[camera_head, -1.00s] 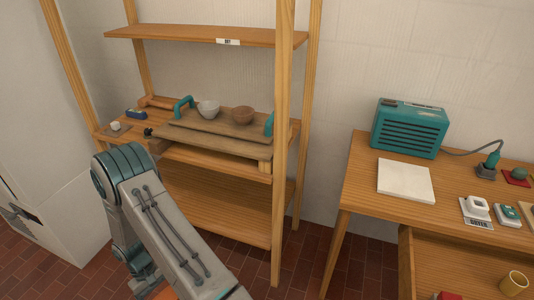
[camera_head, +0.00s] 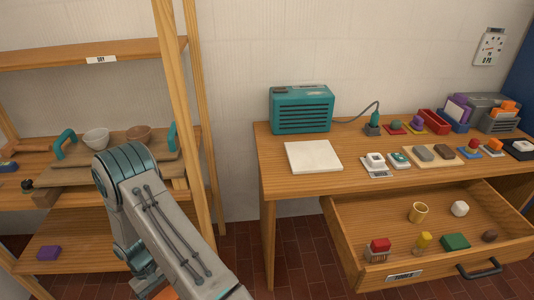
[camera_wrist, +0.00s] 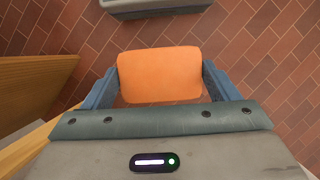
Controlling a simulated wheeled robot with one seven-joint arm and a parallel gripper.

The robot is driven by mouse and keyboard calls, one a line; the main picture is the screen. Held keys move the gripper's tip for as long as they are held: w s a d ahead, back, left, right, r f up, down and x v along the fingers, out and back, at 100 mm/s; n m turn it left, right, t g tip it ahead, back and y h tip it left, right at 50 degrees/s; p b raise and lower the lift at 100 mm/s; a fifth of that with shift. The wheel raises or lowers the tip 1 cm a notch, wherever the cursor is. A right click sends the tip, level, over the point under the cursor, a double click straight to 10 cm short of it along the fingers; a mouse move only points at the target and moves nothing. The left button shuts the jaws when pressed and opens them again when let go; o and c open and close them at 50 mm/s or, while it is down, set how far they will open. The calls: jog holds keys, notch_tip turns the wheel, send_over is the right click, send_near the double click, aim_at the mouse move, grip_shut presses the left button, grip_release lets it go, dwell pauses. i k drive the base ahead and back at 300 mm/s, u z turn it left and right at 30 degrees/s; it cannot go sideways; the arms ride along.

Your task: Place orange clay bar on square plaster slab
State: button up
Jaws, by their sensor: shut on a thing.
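An orange clay bar (camera_wrist: 160,76) is held between the two blue fingers of my gripper (camera_wrist: 158,88) in the wrist view, above the red tile floor. The fingers touch its left and right sides. In the head view my arm is at the lower left, and only a bit of orange (camera_head: 165,294) shows at the bottom edge. The square plaster slab (camera_head: 313,156) is a white, flat plate on the wooden desk, in front of the teal radio-like box. Its top is bare. My gripper is apart from it, to the left and lower.
The teal box (camera_head: 301,109) stands behind the slab. Several small blocks lie to its right. An open drawer (camera_head: 345,240) with a cup and blocks juts out below the desk. A wooden shelf (camera_head: 183,120) with bowls stands at the left.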

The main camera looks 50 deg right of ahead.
aim_at(313, 155)
jog(key=z, duration=1.45)
